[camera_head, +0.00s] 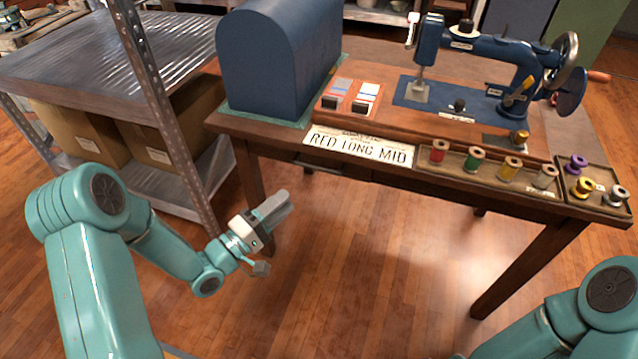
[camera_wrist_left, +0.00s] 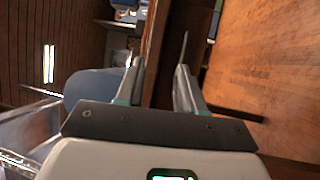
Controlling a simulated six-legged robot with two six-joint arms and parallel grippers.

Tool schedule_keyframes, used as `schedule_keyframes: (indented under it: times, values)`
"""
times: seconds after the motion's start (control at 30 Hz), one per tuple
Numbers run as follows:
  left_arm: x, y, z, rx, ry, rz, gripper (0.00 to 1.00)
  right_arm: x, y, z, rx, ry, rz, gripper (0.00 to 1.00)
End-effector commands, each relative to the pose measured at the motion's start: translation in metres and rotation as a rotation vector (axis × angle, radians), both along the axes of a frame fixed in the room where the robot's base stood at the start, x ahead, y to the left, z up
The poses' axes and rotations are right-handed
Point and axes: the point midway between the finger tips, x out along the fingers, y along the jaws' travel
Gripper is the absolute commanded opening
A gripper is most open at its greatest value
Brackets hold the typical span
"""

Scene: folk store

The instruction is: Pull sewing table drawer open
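The wooden sewing table (camera_head: 400,185) stands ahead. Below its top, near the left end of the front, a dark bar like a drawer handle (camera_head: 318,164) shows, partly in shadow. The drawer's outline is hard to make out, and I see no gap that shows it pulled out. My left gripper (camera_head: 280,207) is in front of and below the table's left front, apart from the handle. In the left wrist view its two fingers (camera_wrist_left: 158,75) are spread with nothing held, and the table's edge runs upright beyond them. My right gripper is out of view.
On the table are a blue sewing machine (camera_head: 500,65), a blue domed cover (camera_head: 280,60), a lettered card (camera_head: 358,146) and a spool tray (camera_head: 490,168). A metal shelf (camera_head: 150,110) with boxes stands close left. The floor (camera_head: 360,260) before the table is clear.

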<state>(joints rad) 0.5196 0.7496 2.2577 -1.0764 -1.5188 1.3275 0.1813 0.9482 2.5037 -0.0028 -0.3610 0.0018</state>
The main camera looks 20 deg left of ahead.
Motion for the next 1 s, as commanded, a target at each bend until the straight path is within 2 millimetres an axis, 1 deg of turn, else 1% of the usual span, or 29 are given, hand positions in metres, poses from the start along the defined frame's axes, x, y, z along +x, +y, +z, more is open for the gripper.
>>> schedule_keyframes:
  times: [0.03, 0.2, 0.3, 0.4, 0.47, 0.53, 0.67, 1.0]
  values:
    - [0.0, 0.008, -0.019, 0.006, -0.003, 0.018, 0.38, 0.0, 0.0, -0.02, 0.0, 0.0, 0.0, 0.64]
    - [-0.003, 0.028, -0.042, 0.017, -0.003, 0.065, 0.38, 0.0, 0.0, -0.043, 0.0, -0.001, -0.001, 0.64]
    - [-0.004, 0.036, -0.052, 0.019, -0.001, 0.083, 0.38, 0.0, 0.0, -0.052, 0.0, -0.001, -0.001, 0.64]
    - [-0.005, 0.041, -0.058, 0.02, 0.001, 0.094, 0.38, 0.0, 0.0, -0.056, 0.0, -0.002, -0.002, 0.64]
    - [-0.003, 0.041, -0.058, 0.021, 0.002, 0.096, 0.38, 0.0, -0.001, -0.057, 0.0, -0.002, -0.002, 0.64]
    - [0.003, 0.038, -0.056, 0.02, 0.001, 0.095, 0.38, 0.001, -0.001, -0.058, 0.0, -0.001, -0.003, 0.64]
    - [0.023, 0.028, -0.052, 0.021, -0.002, 0.091, 0.38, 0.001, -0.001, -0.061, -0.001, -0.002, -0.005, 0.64]
    - [0.097, -0.006, -0.037, 0.02, -0.002, 0.089, 0.38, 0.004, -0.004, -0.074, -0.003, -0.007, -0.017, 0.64]
